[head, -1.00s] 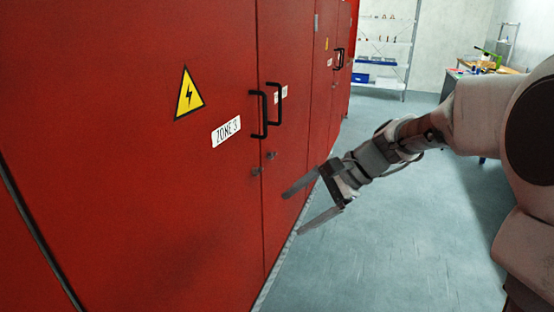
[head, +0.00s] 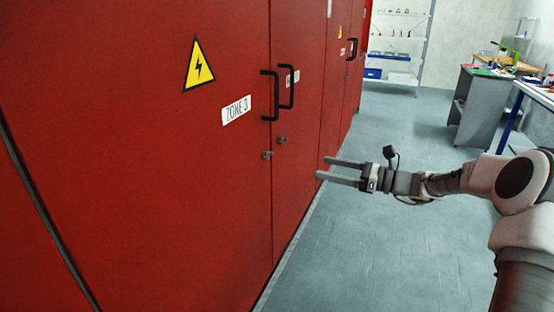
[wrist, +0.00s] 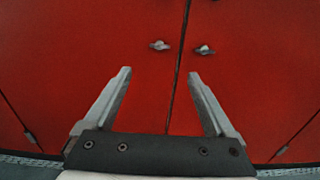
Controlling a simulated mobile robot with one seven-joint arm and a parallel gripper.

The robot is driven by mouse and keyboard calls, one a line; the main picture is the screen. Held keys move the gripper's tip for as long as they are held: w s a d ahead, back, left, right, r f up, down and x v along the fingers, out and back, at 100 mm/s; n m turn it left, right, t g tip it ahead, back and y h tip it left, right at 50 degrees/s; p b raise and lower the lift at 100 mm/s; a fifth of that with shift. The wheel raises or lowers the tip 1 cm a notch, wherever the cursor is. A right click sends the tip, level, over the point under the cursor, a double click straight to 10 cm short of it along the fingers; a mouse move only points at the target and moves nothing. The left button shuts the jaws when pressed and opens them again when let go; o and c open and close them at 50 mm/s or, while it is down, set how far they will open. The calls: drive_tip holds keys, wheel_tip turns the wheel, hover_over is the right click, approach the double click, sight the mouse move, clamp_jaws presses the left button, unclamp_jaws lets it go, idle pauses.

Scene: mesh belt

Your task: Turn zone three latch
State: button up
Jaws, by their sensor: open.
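The zone three door is a red cabinet door with a white "ZONE 3" label (head: 236,110) and a black handle (head: 266,95). Its small grey latch (head: 267,155) sits below the handle near the door seam. A second, similar latch (head: 281,140) is on the neighbouring door across the seam. In the wrist view the zone three latch (wrist: 159,45) is left of the seam and the other latch (wrist: 204,50) right of it, both beyond the fingertips. My gripper (head: 323,167) is open and empty, its fingers pointing at the cabinet, right of the latches and apart from them.
The red cabinets run along the left, with a yellow warning sign (head: 199,65) on the near door. The grey floor (head: 390,260) is clear beside them. Farther off are white shelves (head: 397,45) and a cluttered workbench (head: 485,105) at the right.

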sight(271, 156)
drive_tip(key=b+x, duration=0.1)
drive_tip(key=x, duration=1.4)
drive_tip(key=shift+a, duration=0.15)
drive_tip(key=shift+c, duration=0.2)
drive_tip(key=c, duration=1.3)
drive_tip(key=shift+f+b, duration=0.1)
drive_tip(key=shift+b, duration=0.2)
drive_tip(key=shift+c, duration=0.2)
